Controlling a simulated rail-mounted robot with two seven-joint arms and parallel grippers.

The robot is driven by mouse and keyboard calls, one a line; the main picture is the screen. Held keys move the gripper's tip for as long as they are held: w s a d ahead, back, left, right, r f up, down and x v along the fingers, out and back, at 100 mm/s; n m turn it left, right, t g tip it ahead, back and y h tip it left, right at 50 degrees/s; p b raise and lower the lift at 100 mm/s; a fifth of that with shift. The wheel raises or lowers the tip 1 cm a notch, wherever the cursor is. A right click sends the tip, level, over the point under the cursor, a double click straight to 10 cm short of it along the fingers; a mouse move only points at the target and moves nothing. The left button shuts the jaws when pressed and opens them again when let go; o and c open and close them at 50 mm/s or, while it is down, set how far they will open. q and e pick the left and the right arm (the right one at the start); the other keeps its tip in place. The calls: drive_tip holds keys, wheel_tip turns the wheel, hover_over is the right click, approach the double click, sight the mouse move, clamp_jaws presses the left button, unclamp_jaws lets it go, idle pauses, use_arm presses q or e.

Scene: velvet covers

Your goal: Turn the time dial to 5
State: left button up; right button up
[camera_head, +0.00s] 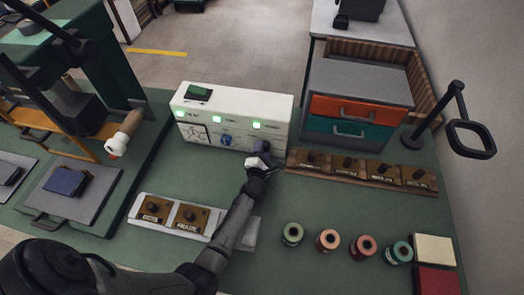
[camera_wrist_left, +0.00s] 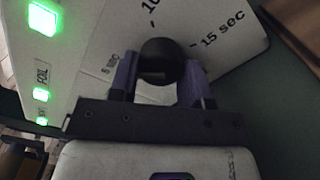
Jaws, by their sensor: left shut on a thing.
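The time dial is a round dark knob (camera_wrist_left: 158,60) on a white panel face in the left wrist view. Printed marks around it read 5 sec, 10 and 15 sec; its pointer cannot be made out. My left gripper (camera_wrist_left: 160,78) is shut on the knob, with one purple finger on each side. In the head view my left gripper (camera_head: 262,150) is at the right end of the white control box (camera_head: 278,105) and hides the dial there. My right gripper is not in view.
The box also has a blue knob (camera_head: 226,140), green lights and a green top button (camera_head: 199,93). Brown stamp plates (camera_head: 347,166) lie right of the gripper. Several spools (camera_head: 328,239) stand in front. A drawer unit (camera_head: 357,108) stands behind right, a press (camera_head: 85,65) at left.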

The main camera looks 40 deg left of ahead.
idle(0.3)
use_arm(q)
drive_tip(key=o, duration=0.9)
drive_tip(key=shift+s+d, duration=0.1)
drive_tip(key=shift+s+d, duration=0.15)
drive_tip(key=shift+s, duration=0.1)
drive_tip(key=p+v, duration=0.2)
drive_tip(key=v, duration=1.1)
